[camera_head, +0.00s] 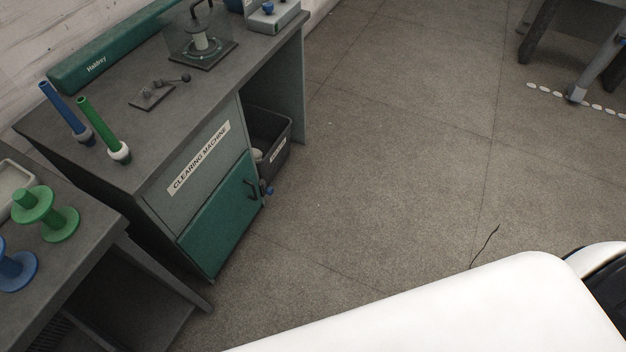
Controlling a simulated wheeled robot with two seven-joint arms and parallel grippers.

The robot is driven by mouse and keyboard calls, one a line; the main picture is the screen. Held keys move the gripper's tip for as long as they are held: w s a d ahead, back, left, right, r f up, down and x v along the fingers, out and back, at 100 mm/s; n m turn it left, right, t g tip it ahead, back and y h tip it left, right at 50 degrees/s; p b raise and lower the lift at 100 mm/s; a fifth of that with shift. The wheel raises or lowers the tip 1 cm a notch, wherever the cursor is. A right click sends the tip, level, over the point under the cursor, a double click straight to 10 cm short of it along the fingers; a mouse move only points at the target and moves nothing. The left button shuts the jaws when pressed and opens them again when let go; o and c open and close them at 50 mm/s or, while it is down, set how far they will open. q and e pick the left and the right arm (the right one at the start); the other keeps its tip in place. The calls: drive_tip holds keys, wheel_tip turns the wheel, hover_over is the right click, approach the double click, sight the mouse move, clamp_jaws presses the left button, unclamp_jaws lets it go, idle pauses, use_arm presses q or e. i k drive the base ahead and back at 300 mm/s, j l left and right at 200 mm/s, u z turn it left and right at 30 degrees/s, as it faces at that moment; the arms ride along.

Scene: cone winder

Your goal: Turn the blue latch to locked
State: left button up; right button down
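A small blue latch (268,190) sits at the right edge of the green cabinet door (220,216), low on the clearing machine. It is small here, and I cannot tell which way it is turned. A dark handle (251,189) is on the door just left of it. The door looks closed. Neither of my grippers is in view.
A dark bin (283,143) stands in the open bay beside the door. The bench top (150,145) holds green and blue tubes and a small box with a blue knob (268,7). A side table with spools (58,222) is at left.

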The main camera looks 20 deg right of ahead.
sight(269, 190)
drive_tip(key=z, duration=0.15)
drive_tip(key=i+l+u, duration=0.1)
drive_tip(key=u, duration=0.4)
drive_tip(key=i+l+u, duration=0.15)
drive_tip(key=l, duration=0.25)
drive_tip(key=i+l+u, duration=0.15)
drive_tip(key=l, duration=0.3)
drive_tip(key=i+l+u, duration=0.2)
drive_tip(key=l, duration=0.25)
drive_tip(key=l+u, duration=0.15)
drive_tip(key=l, duration=0.3)
